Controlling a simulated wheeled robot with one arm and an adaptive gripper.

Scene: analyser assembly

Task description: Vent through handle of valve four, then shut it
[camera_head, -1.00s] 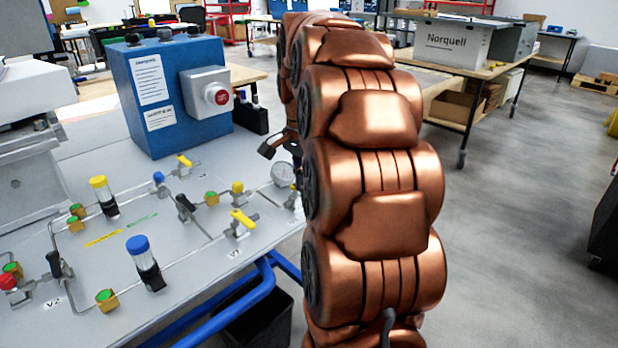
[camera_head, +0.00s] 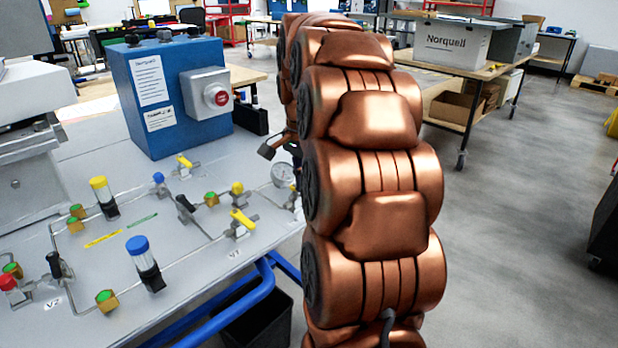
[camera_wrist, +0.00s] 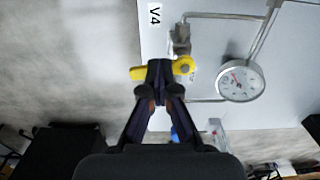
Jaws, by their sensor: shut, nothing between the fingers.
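The wrist view shows a valve with a yellow handle (camera_wrist: 184,66) beside the label V4 (camera_wrist: 154,15). The handle lies left to right in that picture, crosswise to the metal fitting (camera_wrist: 181,38) above it. My gripper (camera_wrist: 160,68) is shut, with its fingertips over the middle of the handle and hiding that part. Nothing is held between the fingers. Whether the fingertips touch the handle I cannot tell. In the head view my copper arm covers the gripper and this valve.
A round gauge (camera_wrist: 240,81) sits close right of the valve; it also shows in the head view (camera_head: 283,174). The panel (camera_head: 190,265) carries pipes, another yellow-handled valve (camera_head: 242,220) and blue- and yellow-capped cylinders. A blue box (camera_head: 165,95) with a red button stands behind.

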